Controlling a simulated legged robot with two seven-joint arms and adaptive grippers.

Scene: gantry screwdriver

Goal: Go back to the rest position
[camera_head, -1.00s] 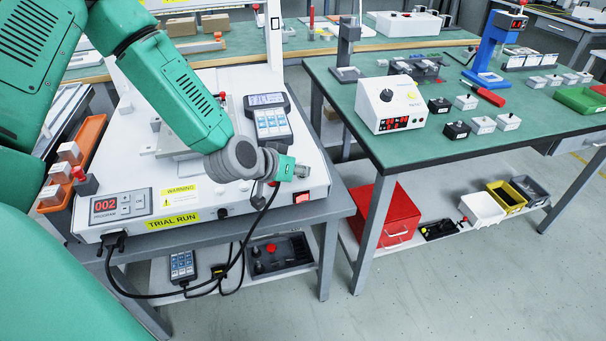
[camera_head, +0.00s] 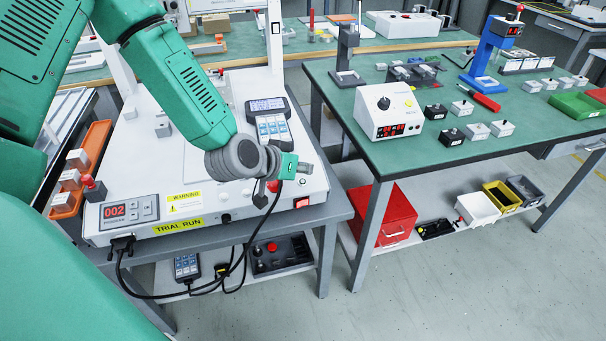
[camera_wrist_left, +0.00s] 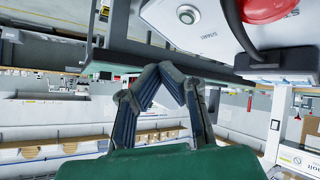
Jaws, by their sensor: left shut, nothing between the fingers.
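My left arm comes in from the upper left in the head view, across the white gantry machine (camera_head: 150,185). My left gripper (camera_head: 302,167) is small and partly turned away there, above the machine's front right corner, near the red switch (camera_head: 302,203). In the left wrist view the fingers of my left gripper (camera_wrist_left: 172,72) meet at their tips, shut, with nothing between them. They look clear of nearby surfaces there. My right gripper is not in view.
A handheld controller (camera_head: 270,122) stands on the machine near my forearm. A black cable (camera_head: 165,297) hangs at its front. An orange tray (camera_head: 95,150) lies on the left. A green table (camera_head: 450,160) with a white control box (camera_head: 388,112) stands to the right, beyond a gap.

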